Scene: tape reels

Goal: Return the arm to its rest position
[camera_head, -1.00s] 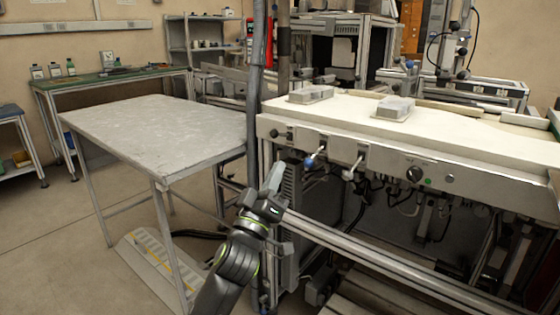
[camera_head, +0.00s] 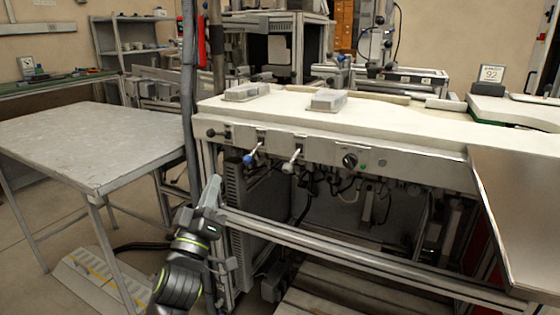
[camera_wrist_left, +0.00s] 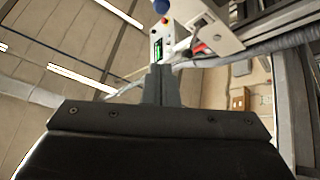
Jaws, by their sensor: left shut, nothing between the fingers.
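My left gripper (camera_head: 211,190) is at the lower left of the head view, with its fingers pointing up. It is in front of the machine's left end and below the level of its top. In the left wrist view its fingers (camera_wrist_left: 160,85) are closed together with nothing between them. Past them are the ceiling and part of the machine. My right gripper does not show in either view.
A cream-topped machine bench (camera_head: 400,124) with knobs and a lower rail (camera_head: 330,250) is close ahead. A grey table (camera_head: 90,140) stands at the left. A vertical grey pole (camera_head: 189,80) rises just behind my left gripper. A grey panel (camera_head: 520,200) is at the right.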

